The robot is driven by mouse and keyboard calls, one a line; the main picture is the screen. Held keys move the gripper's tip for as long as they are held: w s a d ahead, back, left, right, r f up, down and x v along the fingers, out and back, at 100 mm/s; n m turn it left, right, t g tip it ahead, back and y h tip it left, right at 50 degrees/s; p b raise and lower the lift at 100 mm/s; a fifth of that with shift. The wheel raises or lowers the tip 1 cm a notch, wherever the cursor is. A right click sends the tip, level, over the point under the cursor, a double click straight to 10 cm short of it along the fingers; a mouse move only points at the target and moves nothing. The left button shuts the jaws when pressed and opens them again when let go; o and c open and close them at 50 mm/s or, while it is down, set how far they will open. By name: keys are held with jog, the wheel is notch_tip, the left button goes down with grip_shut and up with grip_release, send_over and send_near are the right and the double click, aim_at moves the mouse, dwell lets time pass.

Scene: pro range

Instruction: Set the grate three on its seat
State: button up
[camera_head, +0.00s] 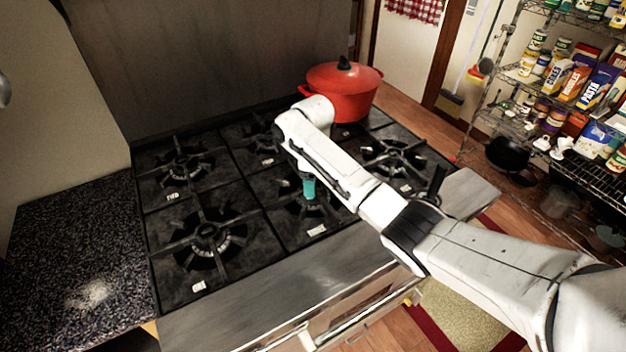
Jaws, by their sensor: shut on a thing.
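My gripper (309,189) shows only as a teal end part below my white arm, over the front middle burner of the stove. It is shut on a dark grate (297,210), which I take as grate three. The grate's arms spread around the gripper at that burner. My arm hides part of it, and I cannot tell whether it rests flat in its seat or hangs slightly above. A small white label (317,231) lies in front of this burner; its writing is too small to read surely.
The black stove top (265,225) has other grates, at the front left (208,232), back left (182,168) and right (396,157). A red lidded pot (345,92) stands at the back right. A speckled counter (60,250) is at left, stocked shelves (575,85) at right.

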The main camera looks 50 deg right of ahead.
jog(key=shift+f, duration=0.2)
dwell(0.6)
jog(key=o, duration=1.1)
jog(key=shift+f, duration=0.1)
notch_tip(320, 180, up, 11)
jog(key=shift+p, duration=0.45)
